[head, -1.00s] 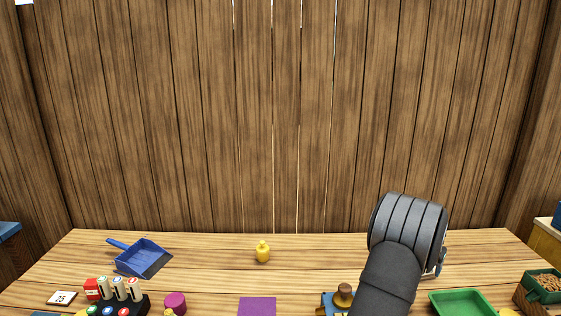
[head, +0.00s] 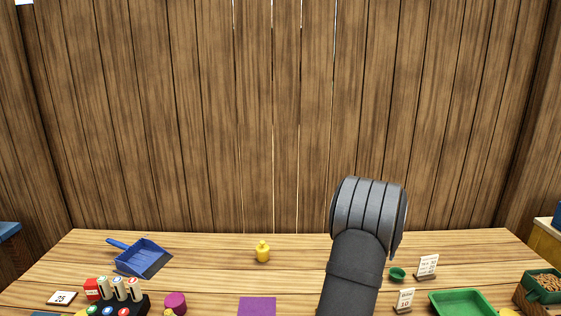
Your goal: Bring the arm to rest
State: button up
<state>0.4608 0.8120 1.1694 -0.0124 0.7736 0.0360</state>
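My arm rises from the bottom edge of the head view, right of the middle, with its dark grey ribbed joint standing above the wooden table (head: 215,265). My gripper is hidden behind or below the arm, so neither its fingers nor anything in them can be seen.
A blue dustpan (head: 140,257) lies at the back left, and a yellow weight (head: 263,251) stands at the back middle. A purple mat (head: 257,306), a green tray (head: 462,302), a small green bowl (head: 398,273) and white cards (head: 428,266) are near. The back middle is mostly clear.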

jog(key=w+a+n+y, duration=0.1)
jog(key=a+n, duration=0.8)
jog(key=a, duration=3.4)
jog(key=shift+w+a+y, duration=0.2)
jog(key=shift+a+y, duration=0.1)
jog(key=shift+y, duration=0.9)
